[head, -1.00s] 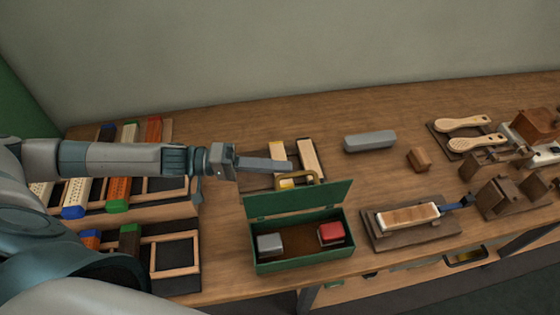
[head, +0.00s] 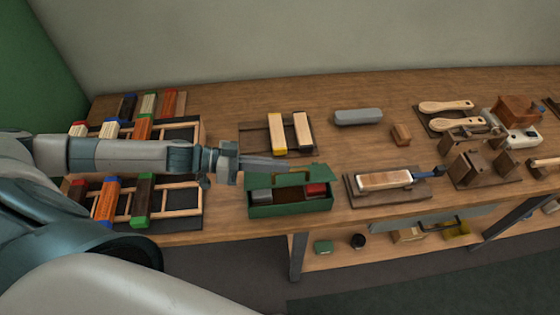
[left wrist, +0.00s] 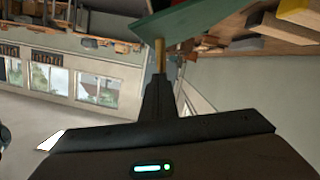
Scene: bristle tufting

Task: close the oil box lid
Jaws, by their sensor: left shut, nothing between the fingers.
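The green oil box (head: 290,210) stands on the front of the bench with its top open. A grey block (head: 261,195) and a red block (head: 316,189) sit inside it. Its green lid (head: 318,172) is raised along the rear side; its exact tilt is hard to tell. My left gripper (head: 296,167) is shut and empty, its fingertips at the lid. In the left wrist view the green lid (left wrist: 205,22) is close beyond the fingers, with a brass-coloured bar (left wrist: 159,55) between; contact is unclear. My right gripper is out of view.
A rack of brush blocks (head: 140,215) lies left, under my arm. Two pale wooden blocks (head: 302,132) lie behind the box. A brush on a board (head: 385,180) is just right of it. A grey bar (head: 358,117) lies further back, with bare bench around it.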

